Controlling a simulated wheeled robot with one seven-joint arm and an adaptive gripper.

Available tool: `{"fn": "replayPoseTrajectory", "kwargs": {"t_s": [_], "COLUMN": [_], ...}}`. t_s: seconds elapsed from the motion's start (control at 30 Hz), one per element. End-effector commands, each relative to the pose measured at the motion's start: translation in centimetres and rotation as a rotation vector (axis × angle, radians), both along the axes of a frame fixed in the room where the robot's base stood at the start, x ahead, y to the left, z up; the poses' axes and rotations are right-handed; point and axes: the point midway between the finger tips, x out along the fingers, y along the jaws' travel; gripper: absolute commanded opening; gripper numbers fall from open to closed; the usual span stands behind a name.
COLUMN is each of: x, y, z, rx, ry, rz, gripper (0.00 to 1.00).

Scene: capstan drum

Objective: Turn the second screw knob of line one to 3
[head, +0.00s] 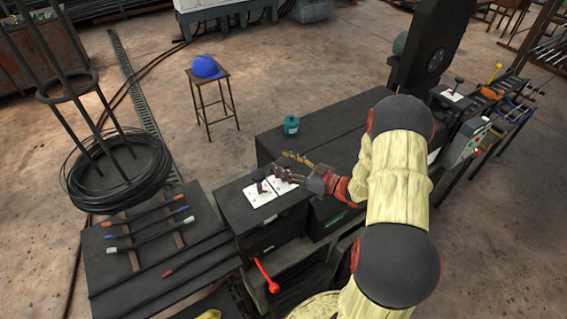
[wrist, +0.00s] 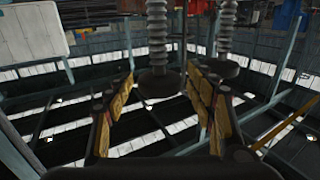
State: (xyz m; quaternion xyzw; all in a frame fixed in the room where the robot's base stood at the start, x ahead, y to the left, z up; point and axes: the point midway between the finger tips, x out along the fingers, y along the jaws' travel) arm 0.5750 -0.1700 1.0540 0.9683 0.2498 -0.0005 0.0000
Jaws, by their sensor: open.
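Two white plates (head: 263,191) lie on top of a dark box, and a dark knob (head: 258,177) stands on them. My gripper (head: 279,166) is just right of and above this knob. In the wrist view my gripper (wrist: 160,88) is open, with one yellow-padded finger on each side. A black knob with a ribbed shaft (wrist: 157,48) lies in line with the gap between the fingers, with space visible on both sides. A second ribbed knob (wrist: 226,38) is to the right, beyond the right finger. Scale marks and numbers are too small to read.
A teal pot (head: 291,125) stands on the dark machine top behind my gripper. A stool with a blue cap (head: 207,68), a wire coil (head: 117,170) and a table with rods (head: 110,278) are to the left.

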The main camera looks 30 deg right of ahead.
Motion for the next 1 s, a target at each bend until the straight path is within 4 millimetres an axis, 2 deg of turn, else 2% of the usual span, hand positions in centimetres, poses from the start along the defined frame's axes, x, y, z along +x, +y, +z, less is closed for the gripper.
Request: {"fn": "replayPoseTrajectory", "kwargs": {"t_s": [0.23, 1.0], "x": [0.05, 0.04], "y": [-0.01, -0.03], "z": [0.02, 0.03], "rx": [0.0, 0.0], "ry": [0.0, 0.0], "rz": [-0.001, -0.001], "gripper": [0.54, 0.12]}}
